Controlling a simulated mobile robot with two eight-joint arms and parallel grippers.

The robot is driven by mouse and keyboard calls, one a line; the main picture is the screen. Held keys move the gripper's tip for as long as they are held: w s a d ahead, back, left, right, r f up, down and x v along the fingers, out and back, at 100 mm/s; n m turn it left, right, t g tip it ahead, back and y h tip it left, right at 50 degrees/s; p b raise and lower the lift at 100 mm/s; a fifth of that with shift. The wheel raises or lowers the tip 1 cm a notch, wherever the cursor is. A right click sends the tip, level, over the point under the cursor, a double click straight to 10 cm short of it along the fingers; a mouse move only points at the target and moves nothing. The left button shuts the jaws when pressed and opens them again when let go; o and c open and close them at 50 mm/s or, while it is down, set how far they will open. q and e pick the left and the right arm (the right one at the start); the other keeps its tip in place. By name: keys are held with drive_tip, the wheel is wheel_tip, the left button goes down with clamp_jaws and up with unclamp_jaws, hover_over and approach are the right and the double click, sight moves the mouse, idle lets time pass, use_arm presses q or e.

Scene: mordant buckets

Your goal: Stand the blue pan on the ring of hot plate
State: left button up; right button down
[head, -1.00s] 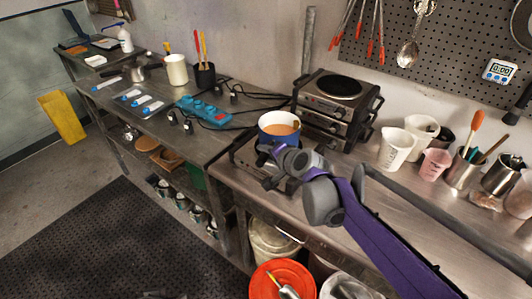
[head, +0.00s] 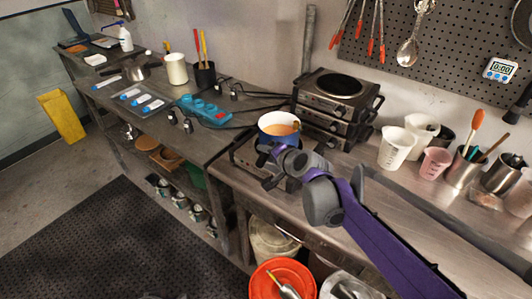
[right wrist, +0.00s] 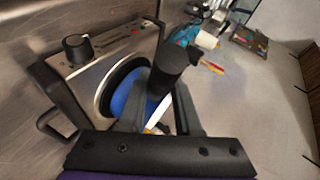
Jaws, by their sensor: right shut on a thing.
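The blue pan (head: 276,136) holds a brown liquid and has something orange-brown at its rim. It looks upright over the hot plate (head: 243,153) at the bench's left end. My right gripper (head: 268,152) is shut on the pan's handle, at the pan's near side. In the right wrist view the black handle (right wrist: 170,70) stands between the fingers, and the pan's blue side (right wrist: 124,98) is over the dark ring (right wrist: 107,88) of the hot plate. I cannot tell whether the pan's base touches the ring. My left gripper is not in view.
A stack of hot plates (head: 337,112) stands close behind the pan. White beakers (head: 396,147) and a pink cup (head: 434,163) stand to the right. An orange bucket (head: 283,279) is below the bench.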

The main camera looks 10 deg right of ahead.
drive_tip(key=c, duration=0.5)
unclamp_jaws()
drive_tip(key=shift+f, duration=0.1)
drive_tip(key=shift+s, duration=0.1)
drive_tip(key=v, duration=1)
drive_tip(key=shift+s+d+r, duration=0.1)
drive_tip(key=shift+s+r, duration=0.15)
drive_tip(key=shift+r, duration=0.1)
drive_tip(key=s+d+f+n+g+h, duration=0.1)
drive_tip(key=s+f+n+g, duration=0.1)
drive_tip(key=s+f, duration=0.3)
drive_tip(key=s+d+f+n+g+h, duration=0.2)
drive_tip(key=s+f+n, duration=0.2)
drive_tip(key=s, duration=0.7)
drive_tip(key=s+d+f+n+g+h, duration=0.1)
drive_tip(key=s+f+n, duration=0.3)
drive_tip(key=s+f, duration=0.3)
drive_tip(key=shift+s+d+f+g+h, duration=0.15)
drive_tip(key=shift+s+f+g+h, duration=0.15)
drive_tip(key=shift+s+f+g, duration=0.15)
